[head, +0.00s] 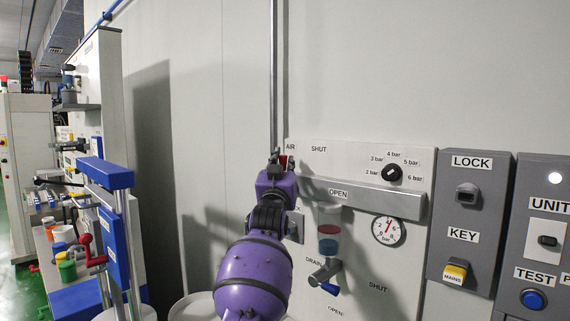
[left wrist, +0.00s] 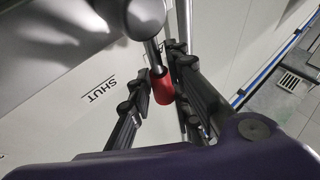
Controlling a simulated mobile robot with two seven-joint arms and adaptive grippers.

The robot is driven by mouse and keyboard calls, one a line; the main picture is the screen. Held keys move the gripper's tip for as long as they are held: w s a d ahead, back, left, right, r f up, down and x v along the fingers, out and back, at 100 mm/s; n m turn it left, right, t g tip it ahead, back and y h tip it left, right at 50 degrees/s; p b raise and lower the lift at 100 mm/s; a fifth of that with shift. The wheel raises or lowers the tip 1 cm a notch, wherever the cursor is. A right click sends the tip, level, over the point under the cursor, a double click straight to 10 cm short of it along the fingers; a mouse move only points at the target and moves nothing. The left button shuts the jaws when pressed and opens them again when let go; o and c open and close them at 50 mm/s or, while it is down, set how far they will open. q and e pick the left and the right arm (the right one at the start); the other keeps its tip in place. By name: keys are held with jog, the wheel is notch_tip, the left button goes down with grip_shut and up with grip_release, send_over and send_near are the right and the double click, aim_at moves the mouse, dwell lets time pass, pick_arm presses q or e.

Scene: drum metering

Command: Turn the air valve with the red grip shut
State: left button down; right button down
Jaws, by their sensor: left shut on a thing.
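The red grip (left wrist: 162,88) of the air valve sits between the fingers of my left gripper in the left wrist view. The valve's short metal lever runs from a dark round knob (left wrist: 146,17) to this grip. My left gripper (head: 280,164) is shut on the red grip, beside the AIR label in the head view. There the gripper and my purple arm hide most of the valve, so its exact angle cannot be told. My right gripper is out of view.
A pressure dial knob (head: 391,173), a round gauge (head: 388,230) and a filter bowl with a drain tap (head: 325,271) are on the panel to the right. Grey LOCK and KEY boxes (head: 467,215) stand further right. A blue-topped stand (head: 105,172) is at left.

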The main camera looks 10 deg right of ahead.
pick_arm(q)
jog(key=shift+f, duration=0.4)
jog(key=c, duration=1.8)
grip_release()
jog(key=shift+o, duration=0.7)
jog(key=shift+w+r, duration=0.1)
jog(key=shift+r, duration=0.05)
jog(key=v, duration=1.2)
